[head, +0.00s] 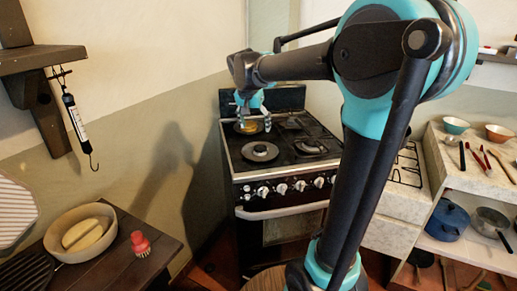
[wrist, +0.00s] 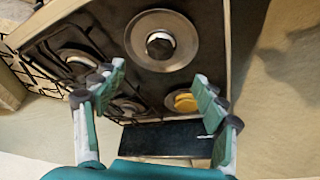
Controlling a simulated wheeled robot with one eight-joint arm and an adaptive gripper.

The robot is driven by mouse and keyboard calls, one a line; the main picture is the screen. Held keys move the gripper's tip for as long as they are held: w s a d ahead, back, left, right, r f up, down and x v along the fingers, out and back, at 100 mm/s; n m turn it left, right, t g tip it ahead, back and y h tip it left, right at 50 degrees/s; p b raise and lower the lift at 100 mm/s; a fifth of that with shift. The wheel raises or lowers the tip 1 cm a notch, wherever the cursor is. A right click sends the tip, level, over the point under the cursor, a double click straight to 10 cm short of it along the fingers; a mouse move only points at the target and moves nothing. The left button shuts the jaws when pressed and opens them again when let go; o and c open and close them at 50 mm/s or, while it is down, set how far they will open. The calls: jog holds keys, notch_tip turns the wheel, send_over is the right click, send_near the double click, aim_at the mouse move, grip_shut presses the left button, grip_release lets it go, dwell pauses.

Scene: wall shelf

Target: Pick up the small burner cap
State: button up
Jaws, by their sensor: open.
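The stove (head: 280,160) has several burners on its dark top. A small yellow, cap-like round piece (head: 248,126) sits on the back left burner; it also shows in the wrist view (wrist: 186,102), near the inner side of the right finger. I cannot tell for certain that it is the small burner cap. A larger burner with a dark round cap (wrist: 160,45) lies at the upper middle of the wrist view; it is the front left burner (head: 260,151) in the head view. My gripper (head: 254,119) is open and empty above the back left of the stove, fingers spread wide (wrist: 160,78).
Black pan supports (wrist: 75,45) cover the stove's other side. A wall rises close on the stove's left. A counter with bowls (head: 456,125) and utensils stands at right. A wooden table with a bowl (head: 108,244) and red brush (head: 140,243) is front left.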

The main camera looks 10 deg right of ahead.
send_over(260, 147)
jog(key=s+a, duration=0.1)
jog(key=s, duration=0.2)
notch_tip(260, 147, down, 7)
jog(key=shift+w+a+r, duration=0.1)
jog(key=shift+a, duration=0.05)
jog(key=shift+w+x, duration=0.2)
jog(key=shift+x, duration=1.1)
jog(key=shift+w+x, duration=0.2)
jog(key=shift+x, duration=1.15)
jog(key=shift+r, duration=0.2)
jog(key=shift+c, duration=0.3)
jog(key=c, duration=1.2)
